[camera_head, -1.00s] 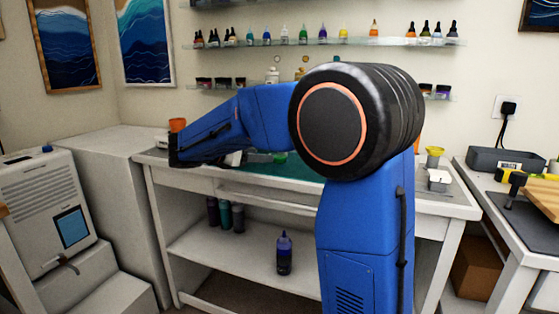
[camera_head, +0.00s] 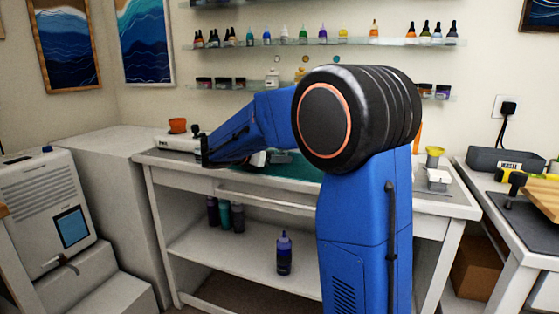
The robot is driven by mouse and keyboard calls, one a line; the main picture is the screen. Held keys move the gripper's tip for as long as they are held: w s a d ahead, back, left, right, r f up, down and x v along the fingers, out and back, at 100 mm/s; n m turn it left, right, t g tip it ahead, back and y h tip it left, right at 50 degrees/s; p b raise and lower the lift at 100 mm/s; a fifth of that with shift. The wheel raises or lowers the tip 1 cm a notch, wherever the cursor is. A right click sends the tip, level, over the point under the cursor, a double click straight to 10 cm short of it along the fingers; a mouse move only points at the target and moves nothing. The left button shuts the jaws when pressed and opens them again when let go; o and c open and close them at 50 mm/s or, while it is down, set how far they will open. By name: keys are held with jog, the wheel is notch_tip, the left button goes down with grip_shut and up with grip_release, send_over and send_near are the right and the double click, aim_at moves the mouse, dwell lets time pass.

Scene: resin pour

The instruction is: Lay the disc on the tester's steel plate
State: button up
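I cannot make out the disc or a steel plate. A low white device (camera_head: 176,142) stands at the left end of the white workbench, with a dark knob (camera_head: 196,130) at its right; I cannot tell whether it is the tester. My blue arm reaches left across the bench, and its dark outer joint is beside this device. My gripper's fingers do not show; the arm hides that area. Small grey and dark shapes just below the forearm are too unclear to name.
An orange cup (camera_head: 177,125) is at the device. A yellow cup (camera_head: 434,154) stands at the bench's right end. A purple bottle (camera_head: 284,254) and several others stand on the lower shelf. A second table (camera_head: 522,235) is at right, a grey-white machine (camera_head: 45,208) at left.

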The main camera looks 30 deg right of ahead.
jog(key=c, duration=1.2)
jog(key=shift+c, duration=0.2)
